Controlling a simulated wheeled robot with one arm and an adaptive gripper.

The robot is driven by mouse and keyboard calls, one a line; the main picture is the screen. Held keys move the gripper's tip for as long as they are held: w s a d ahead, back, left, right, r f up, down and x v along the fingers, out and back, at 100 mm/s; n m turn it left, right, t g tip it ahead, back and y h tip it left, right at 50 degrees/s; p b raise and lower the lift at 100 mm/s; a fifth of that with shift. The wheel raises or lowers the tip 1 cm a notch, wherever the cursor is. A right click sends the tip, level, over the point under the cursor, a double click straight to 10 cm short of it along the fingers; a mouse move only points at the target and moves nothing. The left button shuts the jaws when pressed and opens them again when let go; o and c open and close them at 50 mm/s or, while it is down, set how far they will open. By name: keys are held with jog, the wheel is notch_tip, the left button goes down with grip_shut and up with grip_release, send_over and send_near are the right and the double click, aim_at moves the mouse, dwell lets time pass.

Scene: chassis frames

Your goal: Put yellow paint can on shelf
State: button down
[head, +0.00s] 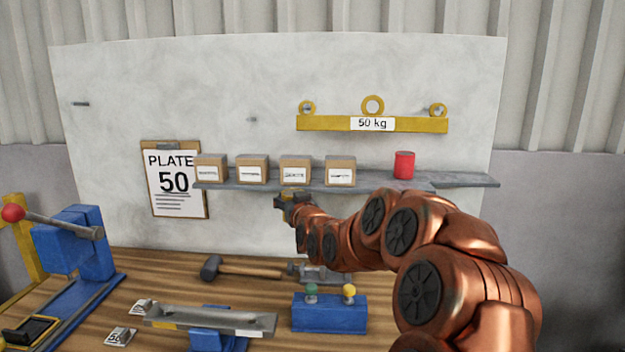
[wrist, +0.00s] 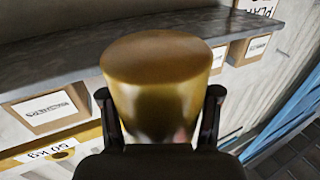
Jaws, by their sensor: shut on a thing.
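The yellow paint can (wrist: 155,75) fills the middle of the wrist view, with a smooth gold-yellow surface. My gripper (wrist: 158,98) is shut on it, one dark finger on each side. In the head view my gripper (head: 291,202) is just below the front of the grey shelf (head: 450,180), under the third cardboard box from the left. The can is mostly hidden there by my gripper. The shelf also shows in the wrist view (wrist: 50,55), behind the can; I cannot tell whether they touch.
Several labelled cardboard boxes (head: 295,170) and a red can (head: 404,165) stand on the shelf, with free room between the rightmost box and the red can. A yellow 50 kg beam (head: 420,124) hangs above. A hammer (head: 240,268) and a blue block (head: 328,315) lie on the bench below.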

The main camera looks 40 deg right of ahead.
jog(key=s+d+r+m+g+h, duration=0.15)
jog(key=s+d+r, duration=0.25)
jog(key=s+d, duration=0.5)
jog(key=s+d+r+m+h, duration=0.2)
jog(key=s+d+r+h, duration=0.15)
jog(key=s+d, duration=0.6)
jog(key=y+p, duration=0.1)
jog(key=p, duration=0.5)
send_over(371, 178)
jog(key=v, duration=0.3)
jog(key=shift+s+a+r+n, duration=0.1)
jog(key=shift+s+r+n, duration=0.1)
jog(key=shift+r+n, duration=0.15)
jog(key=shift+w+d+f+p, duration=0.15)
jog(key=shift+w+d+p, duration=0.15)
jog(key=shift+w, duration=0.25)
jog(key=shift+p+x, duration=0.8)
jog(key=shift+x, duration=0.3)
jog(key=shift+w+d+f+g, duration=0.1)
jog(key=shift+f+g, duration=0.15)
jog(key=shift+f+p, duration=0.35)
jog(key=shift+f, duration=0.25)
